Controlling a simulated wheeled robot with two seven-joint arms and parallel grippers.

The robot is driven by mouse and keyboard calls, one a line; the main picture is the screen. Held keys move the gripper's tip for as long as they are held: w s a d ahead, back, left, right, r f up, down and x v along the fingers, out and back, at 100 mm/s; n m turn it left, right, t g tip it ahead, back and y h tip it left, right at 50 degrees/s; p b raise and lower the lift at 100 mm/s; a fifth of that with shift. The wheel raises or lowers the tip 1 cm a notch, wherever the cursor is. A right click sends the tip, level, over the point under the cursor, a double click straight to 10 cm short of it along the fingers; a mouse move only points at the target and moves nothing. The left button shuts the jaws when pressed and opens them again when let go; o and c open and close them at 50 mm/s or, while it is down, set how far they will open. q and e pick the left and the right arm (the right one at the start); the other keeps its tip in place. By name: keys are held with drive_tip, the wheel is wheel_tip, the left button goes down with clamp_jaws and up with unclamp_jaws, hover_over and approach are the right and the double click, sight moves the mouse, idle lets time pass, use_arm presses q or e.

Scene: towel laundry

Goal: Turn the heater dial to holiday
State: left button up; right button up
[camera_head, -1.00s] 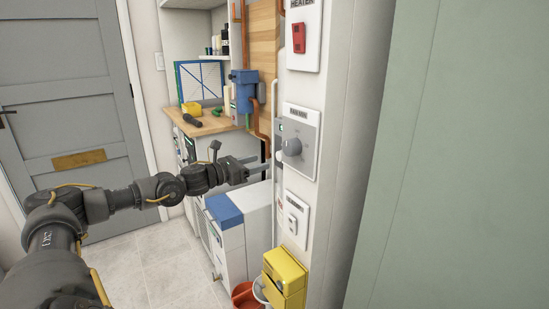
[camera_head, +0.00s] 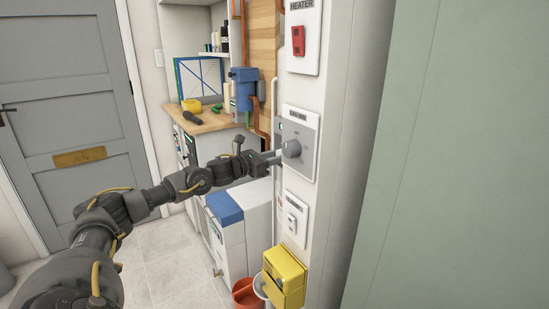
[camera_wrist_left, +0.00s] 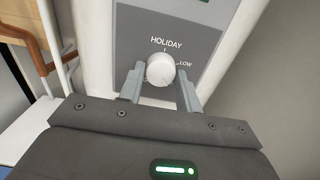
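The heater dial is a round knob (camera_head: 291,149) on a grey panel (camera_head: 301,132) on the white wall in the head view. In the left wrist view the dial (camera_wrist_left: 160,70) is white, with "HOLIDAY" printed above it and "LOW" to its right. A short mark shows just above the dial, under "HOLIDAY". My left gripper (camera_head: 277,157) is at the dial. In the left wrist view its fingers (camera_wrist_left: 161,88) stand apart on either side of the dial, with small gaps visible. Where the dial points is too small to tell. My right gripper is not in view.
Above the panel is a heater plate with a red switch (camera_head: 298,40). Below it is a white switch plate (camera_head: 295,217). A yellow box (camera_head: 285,278) and a red bucket (camera_head: 245,294) stand lower down. A wooden counter (camera_head: 208,121) is behind my arm.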

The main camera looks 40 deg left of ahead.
use_arm(q)
drive_tip(key=c, duration=0.5)
drive_tip(key=shift+o, duration=0.2)
